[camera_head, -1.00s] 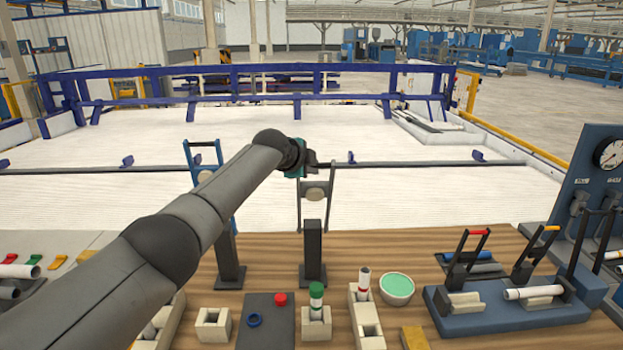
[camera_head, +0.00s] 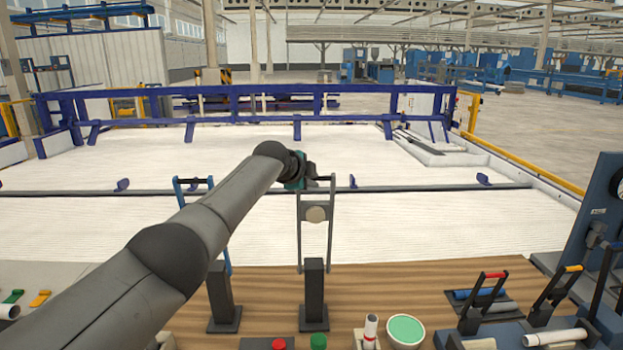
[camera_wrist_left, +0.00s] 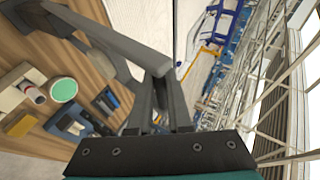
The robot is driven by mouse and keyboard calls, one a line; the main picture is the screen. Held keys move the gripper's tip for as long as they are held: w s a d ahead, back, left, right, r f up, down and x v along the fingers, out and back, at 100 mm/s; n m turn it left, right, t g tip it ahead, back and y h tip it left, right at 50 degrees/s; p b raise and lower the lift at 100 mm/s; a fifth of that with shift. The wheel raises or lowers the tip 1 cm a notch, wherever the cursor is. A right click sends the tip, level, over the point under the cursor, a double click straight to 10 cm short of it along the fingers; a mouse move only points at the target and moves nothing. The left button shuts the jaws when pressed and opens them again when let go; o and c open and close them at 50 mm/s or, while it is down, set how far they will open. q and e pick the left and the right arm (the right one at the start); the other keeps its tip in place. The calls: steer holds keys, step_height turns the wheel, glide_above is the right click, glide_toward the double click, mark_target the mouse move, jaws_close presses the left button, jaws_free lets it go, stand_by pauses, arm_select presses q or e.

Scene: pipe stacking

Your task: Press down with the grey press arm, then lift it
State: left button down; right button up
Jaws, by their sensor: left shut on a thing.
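The grey press arm (camera_head: 302,232) is a tall narrow frame with a round disc, standing upright above its dark post (camera_head: 314,290). My left gripper (camera_head: 318,180) is at the top bar of this frame and is shut on it. In the left wrist view the fingers (camera_wrist_left: 162,105) close at the end of the grey press arm (camera_wrist_left: 120,42), which runs off to the upper left. The exact contact is partly hidden by the gripper. My right gripper is in neither view.
A blue-handled press (camera_head: 222,292) stands just left of the grey one, partly behind my left arm. A bowl with green contents (camera_head: 405,331) and a red-and-white pipe (camera_head: 370,330) are at the front edge. Clamps with red (camera_head: 495,275) and orange grips are at right.

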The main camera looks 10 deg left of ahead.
arm_select(q)
steer(key=shift+a+r, duration=0.1)
steer(key=shift+r, duration=0.15)
steer(key=c, duration=1.2)
jaws_free()
steer(key=shift+w, duration=0.1)
steer(key=o, duration=0.4)
steer(key=shift+w+f, duration=0.15)
steer(key=shift+f, duration=0.05)
steer(key=shift+c, duration=0.2)
steer(key=b+v, duration=0.2)
steer(key=v, duration=1.3)
steer(key=shift+s+b, duration=0.2)
steer(key=shift+b, duration=0.1)
steer(key=shift+r, duration=0.1)
